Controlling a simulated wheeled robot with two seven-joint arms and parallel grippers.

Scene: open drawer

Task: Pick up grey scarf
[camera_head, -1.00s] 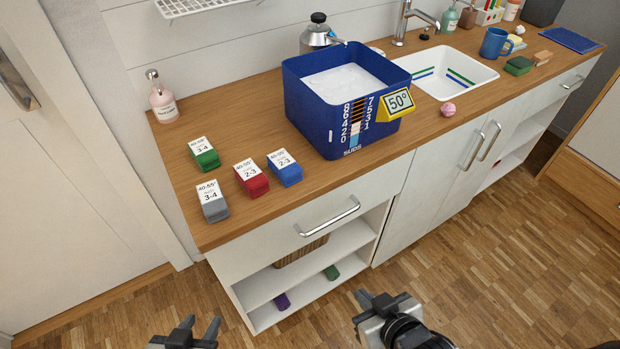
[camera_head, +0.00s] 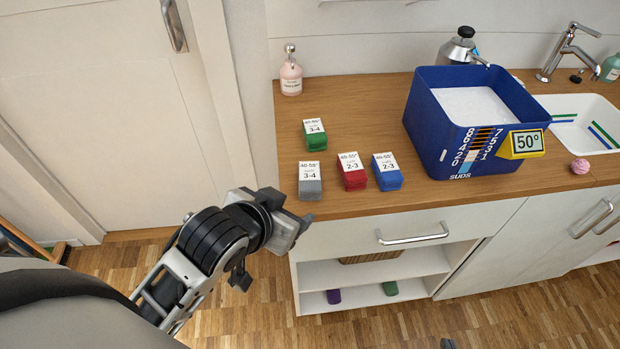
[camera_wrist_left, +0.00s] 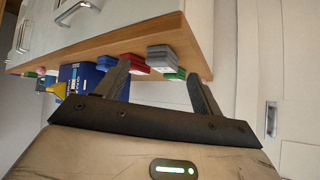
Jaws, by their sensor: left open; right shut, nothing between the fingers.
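The grey scarf (camera_head: 310,187) is a small folded block with a white "3-4" label, at the front left of the wooden counter. My left gripper (camera_head: 290,222) is just left of it and in front of the counter edge, apart from it. In the left wrist view the gripper (camera_wrist_left: 160,90) is open and empty, with the grey scarf (camera_wrist_left: 162,56) beyond and between the fingers. Only a small dark tip of what seems to be my right gripper (camera_head: 447,344) shows at the bottom edge.
Green (camera_head: 315,142), red (camera_head: 353,178) and blue (camera_head: 387,180) folded cloths lie close to the scarf. A blue tub (camera_head: 425,140) stands to the right, and a pink bottle (camera_head: 291,78) behind. A drawer handle (camera_head: 412,238) juts below the counter.

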